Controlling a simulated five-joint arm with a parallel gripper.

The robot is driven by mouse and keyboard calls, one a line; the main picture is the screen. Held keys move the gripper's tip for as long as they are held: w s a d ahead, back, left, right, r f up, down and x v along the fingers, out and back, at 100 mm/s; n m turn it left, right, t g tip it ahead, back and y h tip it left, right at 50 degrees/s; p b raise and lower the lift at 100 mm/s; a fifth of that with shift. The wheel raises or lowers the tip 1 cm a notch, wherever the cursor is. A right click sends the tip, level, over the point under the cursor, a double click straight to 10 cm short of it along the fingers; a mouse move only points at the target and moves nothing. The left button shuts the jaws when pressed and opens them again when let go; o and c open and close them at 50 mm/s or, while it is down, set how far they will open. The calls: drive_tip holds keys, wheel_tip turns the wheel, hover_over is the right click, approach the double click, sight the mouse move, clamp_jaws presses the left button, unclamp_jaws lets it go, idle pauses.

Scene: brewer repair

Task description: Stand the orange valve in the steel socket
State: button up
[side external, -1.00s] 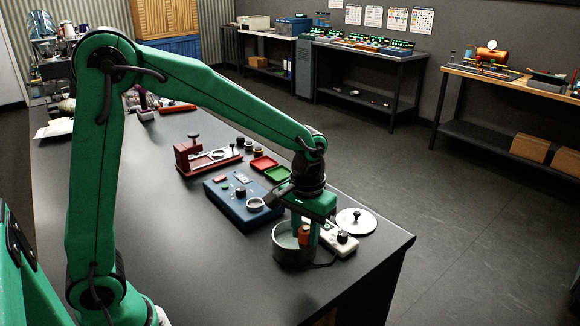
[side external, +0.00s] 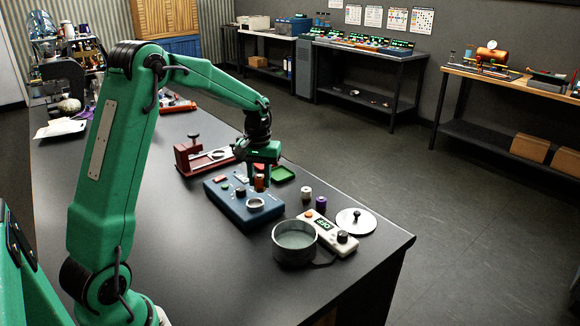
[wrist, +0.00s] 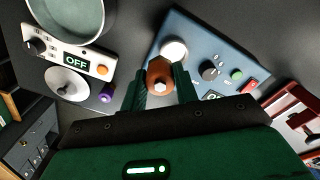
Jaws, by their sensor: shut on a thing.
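My gripper (side external: 259,176) is shut on the orange valve (side external: 259,184) and holds it above the blue box (side external: 234,213). The steel socket (side external: 255,204) is the pale ring on the box's front right part, and the valve is just above and behind it in the side view. In the wrist view the valve (wrist: 160,74) sits between my fingers (wrist: 160,92), partly overlapping the bright round socket (wrist: 174,50). The valve appears apart from the socket, though the exact gap is hard to tell.
A grey pot (side external: 295,256) stands at the front beside a white control unit (side external: 328,233) reading OFF. A red fixture (side external: 207,160) is behind the blue box. The table's front is clear.

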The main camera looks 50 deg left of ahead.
drive_tip(key=a, duration=0.2)
drive_tip(key=shift+s+a+n, duration=0.15)
drive_tip(key=shift+a+n, duration=0.15)
drive_tip(key=shift+a, duration=0.05)
drive_tip(key=shift+f, duration=0.25)
drive_tip(key=shift+f, duration=1.95)
drive_tip(key=shift+f, duration=1.2)
idle(1.7)
drive_tip(key=o, duration=1.1)
drive_tip(key=shift+o, duration=0.7)
drive_tip(key=o, duration=0.3)
